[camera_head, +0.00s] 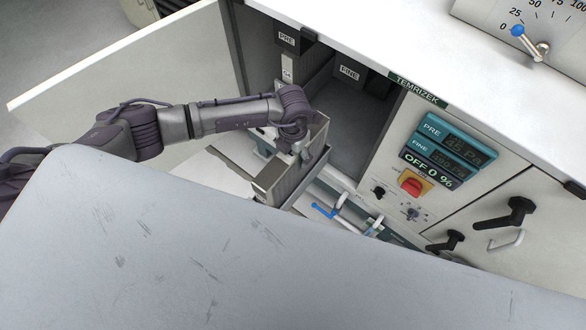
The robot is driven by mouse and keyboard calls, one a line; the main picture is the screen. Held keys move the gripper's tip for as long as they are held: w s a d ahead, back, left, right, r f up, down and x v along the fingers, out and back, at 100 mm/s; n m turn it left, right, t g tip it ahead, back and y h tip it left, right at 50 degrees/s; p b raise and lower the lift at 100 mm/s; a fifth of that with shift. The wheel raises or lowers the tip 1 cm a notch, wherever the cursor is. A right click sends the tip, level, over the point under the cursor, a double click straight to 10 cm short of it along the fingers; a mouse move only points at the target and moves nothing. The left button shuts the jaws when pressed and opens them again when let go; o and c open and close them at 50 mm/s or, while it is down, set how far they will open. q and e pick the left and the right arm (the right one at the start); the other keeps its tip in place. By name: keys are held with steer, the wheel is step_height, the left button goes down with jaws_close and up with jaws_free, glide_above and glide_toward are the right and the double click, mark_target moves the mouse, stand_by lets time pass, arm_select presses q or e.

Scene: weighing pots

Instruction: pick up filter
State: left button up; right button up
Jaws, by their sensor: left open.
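A grey box-shaped filter (281,187) with a pale front stands tilted in view at the open cabinet (375,120), just outside its opening. My left gripper (298,150) is at the filter's upper part, with its fingers over the top edge. The fingers are small and partly hidden by my wrist, and I cannot tell whether they touch the filter. The gripper is open. Inside the cabinet are slots labelled PRE (287,39) and FINE (349,73). My right gripper is not in view.
An open cabinet door (125,68) spreads to the left. A control panel (440,150) with a red-yellow switch (415,183) is on the right. Blue-handled valves (323,210) sit below the opening. A large scratched grey surface fills the foreground.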

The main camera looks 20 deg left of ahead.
arm_select(q)
steer(key=shift+c, duration=0.2)
steer(key=shift+r, duration=0.1)
jaws_close()
